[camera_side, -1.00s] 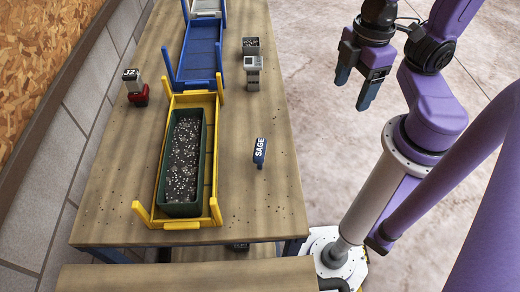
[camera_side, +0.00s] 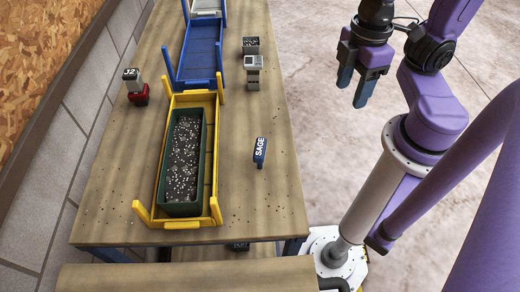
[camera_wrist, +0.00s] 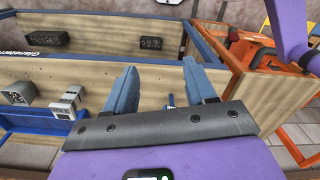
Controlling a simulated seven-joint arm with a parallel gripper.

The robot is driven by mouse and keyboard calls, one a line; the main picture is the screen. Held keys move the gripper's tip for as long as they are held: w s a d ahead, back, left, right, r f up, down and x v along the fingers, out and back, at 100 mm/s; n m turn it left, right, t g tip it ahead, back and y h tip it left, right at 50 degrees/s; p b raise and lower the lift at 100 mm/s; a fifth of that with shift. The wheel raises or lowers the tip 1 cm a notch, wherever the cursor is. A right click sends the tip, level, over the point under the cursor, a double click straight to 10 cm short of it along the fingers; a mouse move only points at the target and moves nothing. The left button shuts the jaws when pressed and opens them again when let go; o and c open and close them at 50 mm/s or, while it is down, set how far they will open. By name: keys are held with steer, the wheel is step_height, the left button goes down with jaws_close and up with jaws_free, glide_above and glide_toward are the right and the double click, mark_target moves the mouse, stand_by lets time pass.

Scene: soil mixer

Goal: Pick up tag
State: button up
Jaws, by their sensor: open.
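The tag (camera_side: 260,151) is a small dark blue marker with the word SAGE in white. It stands on the wooden table to the right of the yellow tray in the side view. My gripper (camera_side: 352,97) is open and empty, up in the air to the right of the table, well apart from the tag. In the wrist view my gripper's two blue-grey fingers (camera_wrist: 166,90) are spread. A small blue piece shows between them, and I cannot tell if it is the tag.
A yellow tray (camera_side: 181,224) holds a green planter (camera_side: 184,209) of dark speckled soil. A blue tray (camera_side: 198,58) lies behind it. A grey device (camera_side: 253,70) stands at the table's right edge. A red and grey item (camera_side: 138,97) stands at left. Table around the tag is clear.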

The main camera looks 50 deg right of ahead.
steer(key=f+m+g, duration=0.1)
steer(key=m+g, duration=0.1)
steer(key=m, duration=0.1)
steer(key=m+g+y, duration=0.5)
steer(key=m+y, duration=0.6)
steer(key=m, duration=1)
glide_toward(258, 164)
steer(key=x, duration=0.8)
steer(key=shift+s+a+f, duration=0.15)
steer(key=shift+a, duration=0.1)
steer(key=c, duration=1)
